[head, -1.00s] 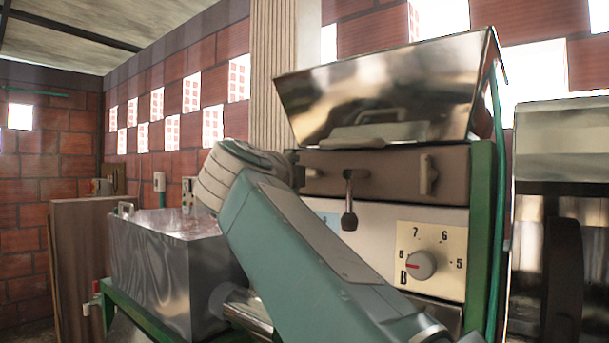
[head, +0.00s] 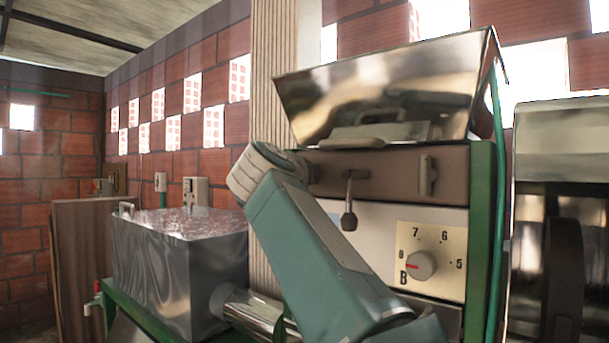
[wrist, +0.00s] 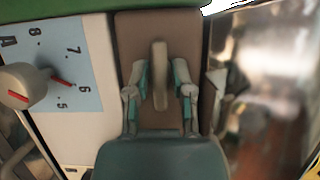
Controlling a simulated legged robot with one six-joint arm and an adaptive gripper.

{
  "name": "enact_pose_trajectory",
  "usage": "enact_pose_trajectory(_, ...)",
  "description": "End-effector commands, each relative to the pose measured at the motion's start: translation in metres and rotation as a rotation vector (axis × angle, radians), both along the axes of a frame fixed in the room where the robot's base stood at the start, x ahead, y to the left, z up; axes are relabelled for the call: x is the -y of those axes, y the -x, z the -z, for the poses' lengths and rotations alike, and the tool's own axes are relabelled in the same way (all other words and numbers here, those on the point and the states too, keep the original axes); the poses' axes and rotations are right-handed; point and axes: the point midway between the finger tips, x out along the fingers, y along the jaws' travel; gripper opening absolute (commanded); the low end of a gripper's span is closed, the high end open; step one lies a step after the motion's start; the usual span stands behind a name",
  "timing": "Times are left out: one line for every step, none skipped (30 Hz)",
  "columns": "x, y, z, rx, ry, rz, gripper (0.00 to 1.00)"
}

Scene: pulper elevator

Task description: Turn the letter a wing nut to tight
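In the wrist view the wing nut (wrist: 160,75), a brownish-grey bar, stands lengthwise up and down the picture on a brown panel (wrist: 127,35). My gripper (wrist: 160,95) has one finger on each side of it, with gaps showing, so it is open and not clamped. Beside it is a light blue dial plate with the letter A (wrist: 75,55) and a grey knob (wrist: 22,86) with a red mark. In the head view, my arm hides my gripper and this wing nut; another wing nut (head: 428,175) shows above the dial plate marked B (head: 432,240).
A black-knobbed lever (head: 349,208) hangs between the two dials. A shiny metal hopper (head: 390,90) sits above the brown panel. A metal tank (head: 165,275) stands to the left. A green frame post (head: 481,220) borders the machine on the right.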

Motion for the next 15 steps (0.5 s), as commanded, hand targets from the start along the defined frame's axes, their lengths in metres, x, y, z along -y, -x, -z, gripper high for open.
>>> enact_pose_trajectory(0.002, -0.0013, 0.0025, -0.006, 0.0, 0.006, 0.0)
enact_pose_trajectory(0.0022, -0.0014, 0.0026, -0.007, -0.001, 0.006, 0.0)
enact_pose_trajectory(0.0026, -0.0015, 0.0028, -0.007, -0.001, 0.007, 0.0)
enact_pose_trajectory(0.0029, -0.0015, 0.003, -0.007, -0.002, 0.007, 0.0)
enact_pose_trajectory(0.0032, -0.0016, 0.0031, -0.005, -0.004, 0.008, 0.0)
enact_pose_trajectory(0.0036, -0.0017, 0.0033, -0.003, -0.007, 0.009, 0.0)
enact_pose_trajectory(0.0038, -0.0018, 0.0034, 0.0, -0.011, 0.009, 0.0)
enact_pose_trajectory(0.0041, -0.0019, 0.0037, 0.004, -0.017, 0.009, 0.0)
enact_pose_trajectory(0.0042, -0.0021, 0.0042, 0.009, -0.025, 0.009, 0.0)
enact_pose_trajectory(0.0044, -0.0022, 0.0045, 0.014, -0.033, 0.009, 0.0)
enact_pose_trajectory(0.0047, -0.0024, 0.0046, 0.021, -0.041, 0.01, 0.0)
enact_pose_trajectory(0.005, -0.0025, 0.0047, 0.033, -0.055, 0.011, 0.0)
enact_pose_trajectory(0.0053, -0.0025, 0.0052, 0.04, -0.069, 0.011, 0.0)
enact_pose_trajectory(0.0056, -0.0026, 0.0054, 0.051, -0.082, 0.012, 0.0)
enact_pose_trajectory(0.0059, -0.0026, 0.0054, 0.067, -0.103, 0.013, 0.0)
